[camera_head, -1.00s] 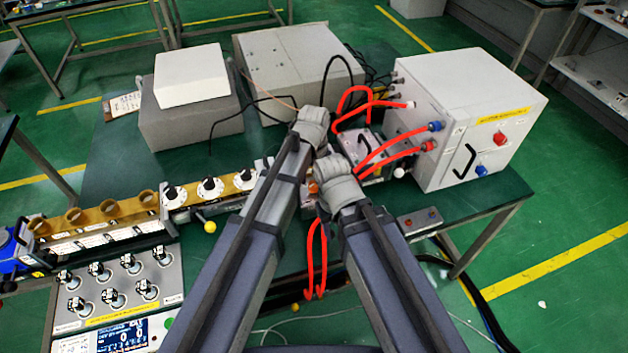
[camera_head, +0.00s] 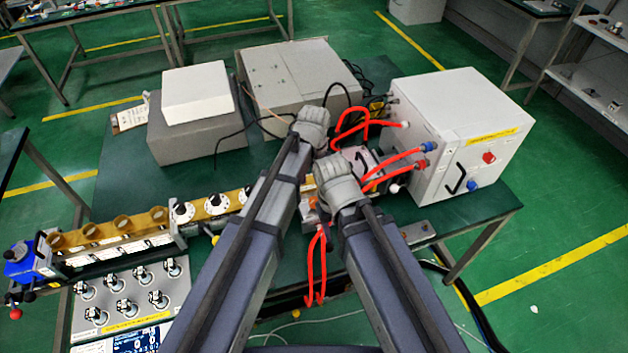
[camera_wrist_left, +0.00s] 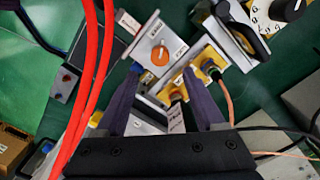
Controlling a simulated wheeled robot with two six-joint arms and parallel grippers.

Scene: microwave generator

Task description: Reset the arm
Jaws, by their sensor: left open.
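My left arm reaches in from the left in the head view, and its wrist (camera_head: 310,125) is over the bench. Its jaws are hidden there. In the left wrist view my left gripper (camera_wrist_left: 160,75) is open, with two dark fingers apart and nothing seen held. Behind the fingers are an orange knob (camera_wrist_left: 160,55) on a metal block and brass-coloured connector plates (camera_wrist_left: 207,62). Whether the fingers touch them I cannot tell. My right arm's wrist (camera_head: 337,180) is beside the left one in the head view. Its jaws are hidden.
A white cabinet (camera_head: 470,120) with red hoses (camera_head: 395,165) stands at the right. Grey boxes (camera_head: 195,130) stand at the back. A brass waveguide row (camera_head: 110,230) and knob panel (camera_head: 130,290) lie at the left. Red tubes (camera_wrist_left: 90,75) cross the left wrist view. Bare green bench (camera_head: 120,180) shows at the left back.

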